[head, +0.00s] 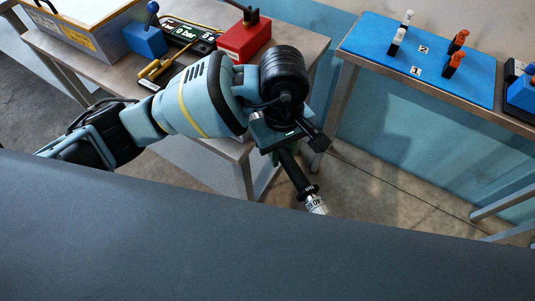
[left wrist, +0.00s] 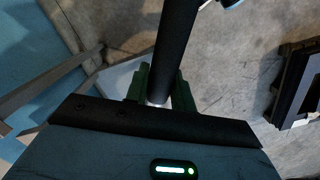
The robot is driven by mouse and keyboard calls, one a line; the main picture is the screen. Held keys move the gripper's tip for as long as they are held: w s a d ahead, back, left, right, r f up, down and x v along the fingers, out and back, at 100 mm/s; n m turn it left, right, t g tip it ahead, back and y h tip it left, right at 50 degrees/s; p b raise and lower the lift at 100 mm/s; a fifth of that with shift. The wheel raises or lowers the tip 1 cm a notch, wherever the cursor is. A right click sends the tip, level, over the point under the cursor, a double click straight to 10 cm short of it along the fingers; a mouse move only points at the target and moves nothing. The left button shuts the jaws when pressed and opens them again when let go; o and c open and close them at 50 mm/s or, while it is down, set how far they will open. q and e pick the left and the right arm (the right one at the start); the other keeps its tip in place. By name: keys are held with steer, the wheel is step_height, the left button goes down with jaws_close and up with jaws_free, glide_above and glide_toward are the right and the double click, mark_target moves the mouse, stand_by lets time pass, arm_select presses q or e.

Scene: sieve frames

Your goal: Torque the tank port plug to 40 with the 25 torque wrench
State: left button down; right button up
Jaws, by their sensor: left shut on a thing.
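My left gripper (head: 283,152) is shut on a torque wrench (head: 294,172) with a black handle and a white numbered scale at its lower end. It holds the wrench tilted, clear of the tables, over the floor gap. In the left wrist view the wrench's black shaft (left wrist: 176,45) runs up from between the two green fingers (left wrist: 160,88). I cannot make out a tank port plug. My right gripper is not in view.
The left table (head: 318,48) bears a grey-yellow box (head: 75,30), a blue block (head: 145,40), a "0 bar" display (head: 185,33) and a red box (head: 243,40). The right bench bears a blue mat (head: 385,60) with white and orange pieces. A dark surface fills the foreground.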

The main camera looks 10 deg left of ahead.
arm_select(q)
steer(key=shift+w+d+n, duration=0.9)
steer(key=shift+w+d, duration=0.1)
steer(key=shift+d, duration=0.1)
steer(key=shift+r, duration=0.1)
steer(key=shift+f+b, duration=0.5)
steer(key=shift+f, duration=0.55)
stand_by(0.8)
steer(key=shift+s, duration=0.1)
steer(key=c, duration=1.8)
jaws_free()
jaws_close()
